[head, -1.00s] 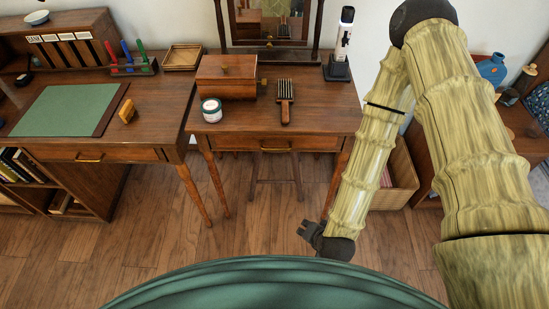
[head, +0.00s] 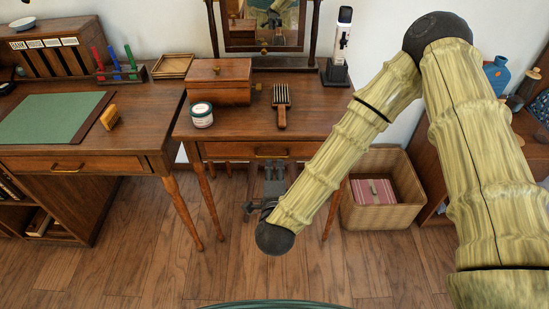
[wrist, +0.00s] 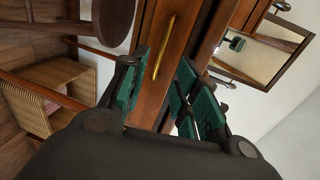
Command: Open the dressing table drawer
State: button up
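The dressing table (head: 228,124) stands in the middle of the head view with a mirror at its back. Its drawer (head: 228,150) appears shut, with a brass handle (head: 271,155) on its front. My gripper (head: 268,172) is low in front of the drawer, pointing at it. In the wrist view, my gripper (wrist: 162,88) is open, with green pads apart and nothing between them. The brass handle (wrist: 164,48) runs lengthwise ahead of the gap between the fingers, apart from them. The drawer front (wrist: 178,58) shows behind it.
A desk (head: 130,135) stands left, a wicker basket (head: 385,215) right. A dark round seat (wrist: 112,20) shows close left in the wrist view.

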aim_at(274, 156)
jog(key=x, duration=0.8)
jog(key=shift+w, duration=0.1)
grip_shut()
